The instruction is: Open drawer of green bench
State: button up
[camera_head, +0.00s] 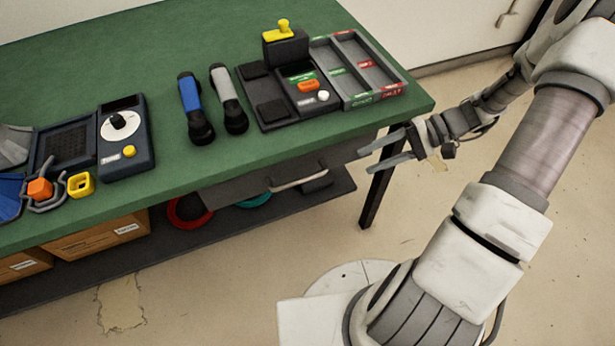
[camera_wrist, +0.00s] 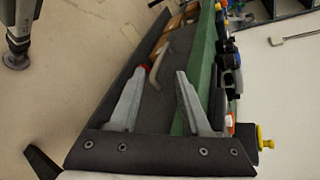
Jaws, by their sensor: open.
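The green bench (camera_head: 60,62) has a grey drawer (camera_head: 235,192) under its front edge, with a pale bar handle (camera_head: 300,182) on the front. The drawer looks shut. My gripper (camera_head: 368,161) is open and empty, to the right of the handle near the bench's right front corner, apart from the handle. In the wrist view, the fingers of my gripper (camera_wrist: 157,73) are spread with the green bench edge (camera_wrist: 205,60) beyond the right finger. The handle (camera_wrist: 155,68) shows beyond and between the fingertips.
A bench leg (camera_head: 378,190) stands just below my gripper. On the bench top are a blue handset (camera_head: 190,95), a grey handset (camera_head: 222,85), a dark base with a yellow knob (camera_head: 283,27) and a divided tray (camera_head: 350,60). Boxes (camera_head: 95,235) sit on the lower shelf.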

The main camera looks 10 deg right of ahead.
aim_at(312, 177)
notch_tip(312, 177, down, 6)
jog(key=w+d+r+m+t+y+b, duration=0.1)
jog(key=m+t+y+b, duration=0.1)
jog(key=y, duration=0.1)
jog(key=a+f+b, duration=0.1)
jog(key=a, duration=0.4)
jog(key=a+f, duration=0.1)
jog(key=a, duration=0.5)
jog(key=w+a+f+b, duration=0.1)
jog(key=a+f, duration=0.1)
jog(key=a, duration=0.3)
jog(key=shift+a+b, duration=0.25)
jog(key=shift+b, duration=0.05)
jog(key=shift+c, duration=0.2)
grip_shut()
dwell(0.3)
